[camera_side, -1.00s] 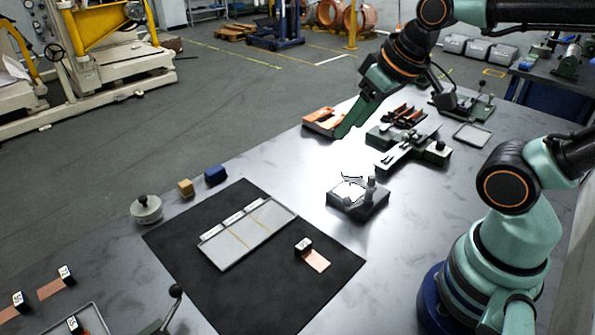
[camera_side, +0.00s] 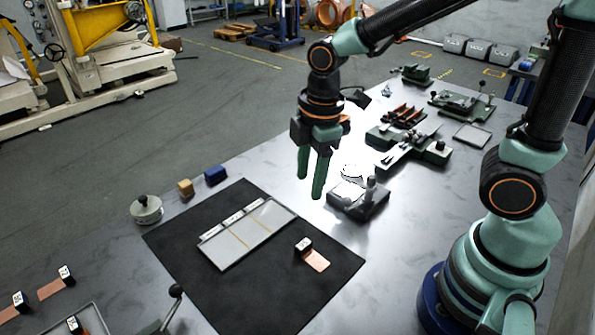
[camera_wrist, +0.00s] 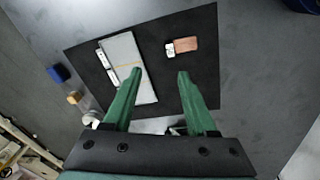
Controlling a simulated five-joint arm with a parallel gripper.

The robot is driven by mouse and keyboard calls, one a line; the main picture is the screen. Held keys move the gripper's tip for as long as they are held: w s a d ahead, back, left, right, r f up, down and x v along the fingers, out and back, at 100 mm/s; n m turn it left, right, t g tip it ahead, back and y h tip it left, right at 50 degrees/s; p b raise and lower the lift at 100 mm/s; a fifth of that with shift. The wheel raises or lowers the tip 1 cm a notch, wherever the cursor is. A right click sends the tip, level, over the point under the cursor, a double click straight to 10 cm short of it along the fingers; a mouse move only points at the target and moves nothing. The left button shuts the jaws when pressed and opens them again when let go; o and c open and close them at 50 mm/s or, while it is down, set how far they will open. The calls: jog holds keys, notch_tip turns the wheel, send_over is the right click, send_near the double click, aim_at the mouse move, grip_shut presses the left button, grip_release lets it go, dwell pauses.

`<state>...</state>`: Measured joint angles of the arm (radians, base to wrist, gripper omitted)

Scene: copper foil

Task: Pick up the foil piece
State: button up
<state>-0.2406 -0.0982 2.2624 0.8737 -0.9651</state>
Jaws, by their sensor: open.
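A copper-coloured foil piece (camera_side: 317,261) lies on the black mat (camera_side: 285,306), with a small dark block with a white label (camera_side: 303,244) at its upper left end. In the wrist view the foil (camera_wrist: 185,44) and its labelled block (camera_wrist: 169,48) lie beyond my fingertips. My gripper (camera_side: 312,186) is open and empty, pointing down above the table, higher than the foil and behind it in the side view. In the wrist view my two green fingers (camera_wrist: 159,75) are spread apart. Two more foil strips with labelled blocks (camera_side: 49,290) lie at the lower left.
A grey divided tray (camera_side: 245,248) lies on the mat beside the foil. A grey fixture (camera_side: 358,198) stands behind the mat. A blue block (camera_side: 215,174), a wooden block (camera_side: 185,188) and a round knobbed weight (camera_side: 146,210) stand to the left. The mat's front is clear.

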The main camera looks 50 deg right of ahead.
aim_at(302, 245)
jog(key=f+n, duration=0.1)
jog(key=f, duration=0.4)
jog(key=a+f+n, duration=0.1)
jog(key=f, duration=0.4)
jog(key=a+f+n+g, duration=0.1)
jog(key=f, duration=0.4)
jog(key=shift+s+a+f+n, duration=0.1)
jog(key=shift+s+f+n, duration=0.05)
jog(key=shift+n, duration=0.25)
grip_shut()
